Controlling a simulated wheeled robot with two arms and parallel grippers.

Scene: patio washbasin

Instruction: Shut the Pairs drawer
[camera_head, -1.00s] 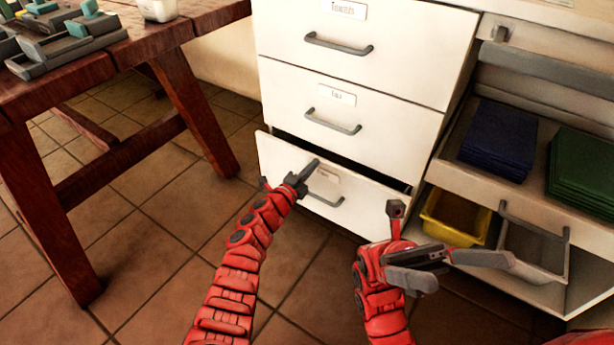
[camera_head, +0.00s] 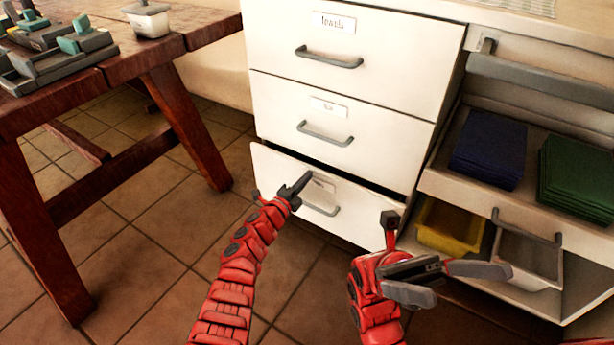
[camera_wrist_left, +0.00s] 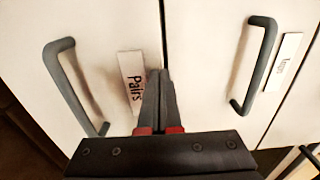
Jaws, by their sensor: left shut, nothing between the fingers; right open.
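The Pairs drawer (camera_head: 270,178) is the bottom white drawer of the cabinet. It stands slightly out, with a thin dark gap along its top edge. Its grey handle (camera_head: 322,207) shows in the head view and at the left of the left wrist view (camera_wrist_left: 72,88). The "Pairs" label (camera_wrist_left: 131,78) is readable in the left wrist view. My left gripper (camera_head: 306,177) is shut and empty, its tips at the drawer front beside the label; I cannot tell whether they touch. My right gripper (camera_head: 450,282) is open and empty, right of the drawer.
The drawers above, including the Towels drawer (camera_head: 400,72), look shut. At right, shelves hold blue cloths (camera_head: 489,150), green cloths (camera_head: 580,178), a yellow bin (camera_head: 450,228) and a pale bin (camera_head: 527,258). A wooden table (camera_head: 190,42) stands at left. Tiled floor between is free.

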